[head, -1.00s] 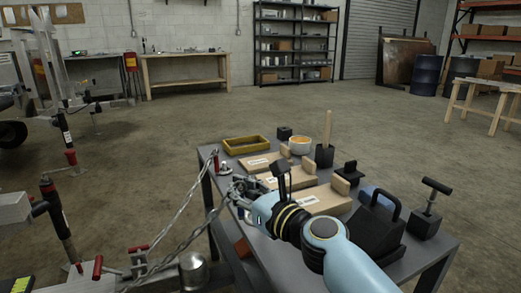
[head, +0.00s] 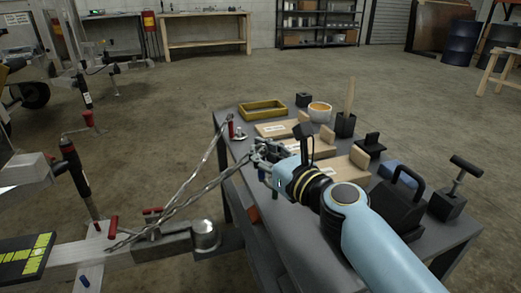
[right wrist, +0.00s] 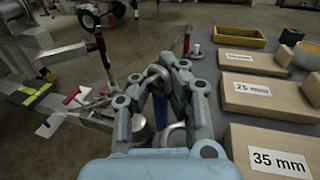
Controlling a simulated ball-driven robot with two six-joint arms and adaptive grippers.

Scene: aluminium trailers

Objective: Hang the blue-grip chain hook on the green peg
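My right gripper (head: 262,155) is over the left edge of the table. In the right wrist view, its fingers (right wrist: 165,80) are closed around the blue grip (right wrist: 178,105) of the chain hook, with a metal loop at the fingertips. The blue also shows just under the gripper in the head view (head: 262,174). A steel chain (head: 190,192) runs from the gripper down to the trailer tongue. The fingers hide much of the hook. My left gripper is not in view.
A second chain (head: 208,153) leads to a red-grip piece (head: 231,126) on the table (head: 320,225). Labelled wooden blocks (right wrist: 265,98), a yellow tray (head: 263,109), an orange-rimmed bowl (head: 319,111) and black stands (head: 345,124) crowd the table. The trailer tongue (head: 165,245) with its ball coupler (head: 205,235) lies left.

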